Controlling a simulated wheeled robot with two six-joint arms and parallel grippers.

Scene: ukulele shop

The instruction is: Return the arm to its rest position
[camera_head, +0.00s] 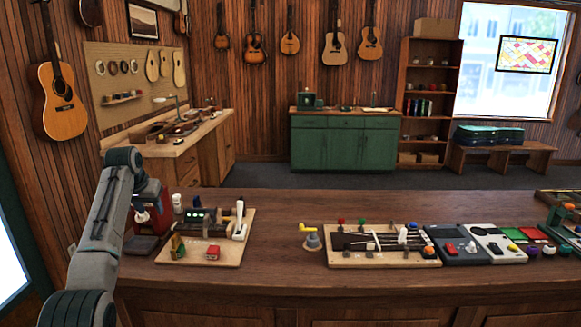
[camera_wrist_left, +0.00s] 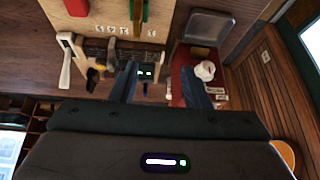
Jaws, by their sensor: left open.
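My left arm (camera_head: 105,215) comes in from the left in the head view, bent at a raised joint above the counter's left end. My left gripper (camera_wrist_left: 160,82) is open in the left wrist view, with two dark fingers apart and nothing between them that I can see held. Below it, between and beyond the fingers, is a small device with a green-lit display (camera_wrist_left: 146,73). I cannot make out the fingertips clearly in the head view. My right gripper does not show.
A wooden board (camera_head: 225,254) with a white lever (camera_head: 240,219) and a red block (camera_head: 213,252) lies near the arm. A red stand (camera_head: 153,197) is beside it. A second board (camera_head: 345,258) and a dark panel (camera_head: 460,258) lie right.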

